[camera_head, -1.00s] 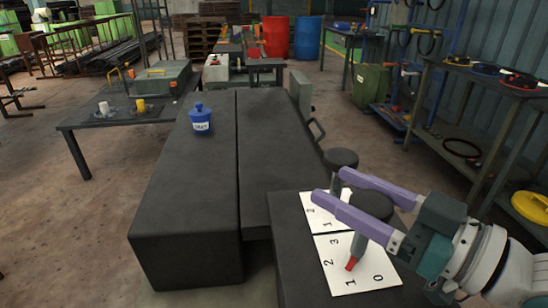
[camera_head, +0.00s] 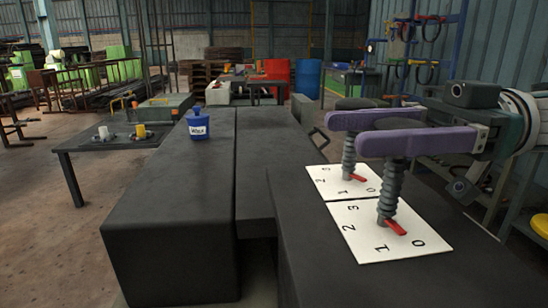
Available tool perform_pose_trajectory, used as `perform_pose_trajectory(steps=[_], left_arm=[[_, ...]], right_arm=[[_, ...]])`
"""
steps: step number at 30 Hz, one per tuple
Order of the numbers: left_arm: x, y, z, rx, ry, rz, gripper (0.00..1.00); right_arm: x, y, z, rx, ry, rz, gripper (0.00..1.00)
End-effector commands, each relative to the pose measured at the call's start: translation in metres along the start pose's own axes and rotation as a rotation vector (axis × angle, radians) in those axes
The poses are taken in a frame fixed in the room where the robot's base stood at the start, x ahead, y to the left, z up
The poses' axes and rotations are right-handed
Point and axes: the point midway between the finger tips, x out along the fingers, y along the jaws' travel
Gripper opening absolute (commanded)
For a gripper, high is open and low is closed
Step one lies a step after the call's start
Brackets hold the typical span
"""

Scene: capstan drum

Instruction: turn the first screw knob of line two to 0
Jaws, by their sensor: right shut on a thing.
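Two screw knobs with ribbed grey stems and dark round tops stand on white number cards on a dark block. The near knob (camera_head: 391,190) rises from the near card (camera_head: 360,228), marked 0 to 3. My right gripper (camera_head: 375,130), with purple fingers, is shut on the near knob's top, which the near finger partly hides. My left gripper is out of view.
A long dark bench (camera_head: 165,210) runs along the left, with a blue labelled pot (camera_head: 198,124) on it. A low table (camera_head: 105,147) with small fittings stands further left. A blue barrel (camera_head: 308,78) and shelving stand behind.

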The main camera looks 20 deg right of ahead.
Motion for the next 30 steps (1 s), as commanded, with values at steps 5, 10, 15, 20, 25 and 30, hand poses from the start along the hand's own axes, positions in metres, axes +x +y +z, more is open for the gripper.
perform_pose_trajectory(steps=[5, 10, 15, 20, 25, 30], left_arm=[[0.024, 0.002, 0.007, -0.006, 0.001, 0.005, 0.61], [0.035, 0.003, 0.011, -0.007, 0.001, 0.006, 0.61], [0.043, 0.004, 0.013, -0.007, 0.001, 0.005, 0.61], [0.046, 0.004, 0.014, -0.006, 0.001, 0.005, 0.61], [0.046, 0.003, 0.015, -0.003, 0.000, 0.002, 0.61], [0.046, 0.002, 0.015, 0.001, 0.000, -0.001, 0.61]], right_arm=[[0.001, -0.003, 0.005, -0.002, 0.001, -0.138, 0.08], [0.000, -0.006, 0.004, -0.001, 0.001, -0.242, 0.08], [0.000, -0.009, 0.003, 0.001, 0.001, -0.310, 0.08], [-0.001, -0.010, 0.001, 0.001, 0.001, -0.343, 0.08], [-0.001, -0.011, 0.000, 0.003, 0.001, -0.356, 0.08], [-0.001, -0.011, 0.000, 0.003, 0.002, -0.357, 0.08]])
